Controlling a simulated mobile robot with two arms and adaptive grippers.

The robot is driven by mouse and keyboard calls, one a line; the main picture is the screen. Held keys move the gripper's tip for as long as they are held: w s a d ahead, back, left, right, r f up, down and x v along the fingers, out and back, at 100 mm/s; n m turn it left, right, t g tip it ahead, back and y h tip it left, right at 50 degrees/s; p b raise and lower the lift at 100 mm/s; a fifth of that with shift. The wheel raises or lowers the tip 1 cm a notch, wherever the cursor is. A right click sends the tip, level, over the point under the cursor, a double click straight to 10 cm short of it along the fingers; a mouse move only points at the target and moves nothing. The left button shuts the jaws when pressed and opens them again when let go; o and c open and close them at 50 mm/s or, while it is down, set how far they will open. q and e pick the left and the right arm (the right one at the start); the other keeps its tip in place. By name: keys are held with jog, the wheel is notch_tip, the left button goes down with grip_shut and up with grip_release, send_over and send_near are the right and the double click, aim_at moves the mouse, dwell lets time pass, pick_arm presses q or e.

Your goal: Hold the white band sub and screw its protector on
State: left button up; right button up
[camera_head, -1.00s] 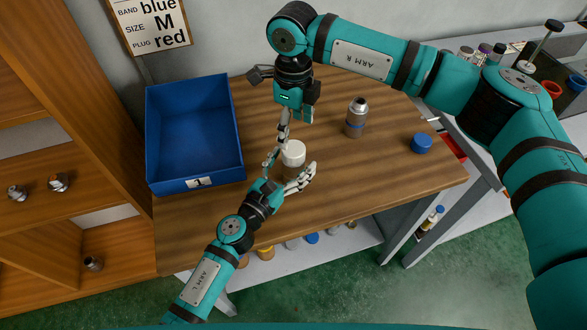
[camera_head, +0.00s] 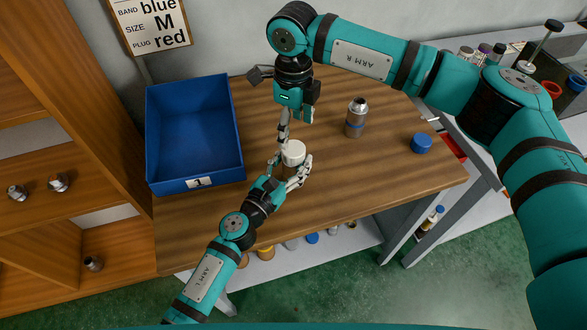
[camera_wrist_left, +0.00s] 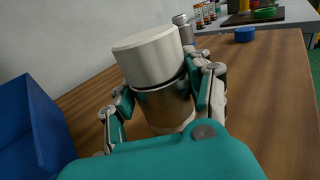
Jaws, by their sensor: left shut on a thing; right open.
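The white band sub (camera_wrist_left: 163,106) stands upright on the table, a brown metallic cylinder with a pale band low down. The white protector (camera_head: 293,152) sits on its top end; in the left wrist view (camera_wrist_left: 148,55) a thin dark line shows beneath it. I cannot tell how far it is threaded. My left gripper (camera_head: 291,167) is shut around the sub's body, below the protector, one finger on each side. My right gripper (camera_head: 284,132) points down just behind the protector, open; its fingertips are partly hidden there.
A blue bin (camera_head: 195,130) marked 1 is at the left. The table's front right is clear.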

jog(key=n, duration=2.2)
jog(key=shift+n, duration=0.4)
jog(key=n, duration=0.4)
jog(key=shift+n, duration=0.3)
jog(key=n, duration=0.4)
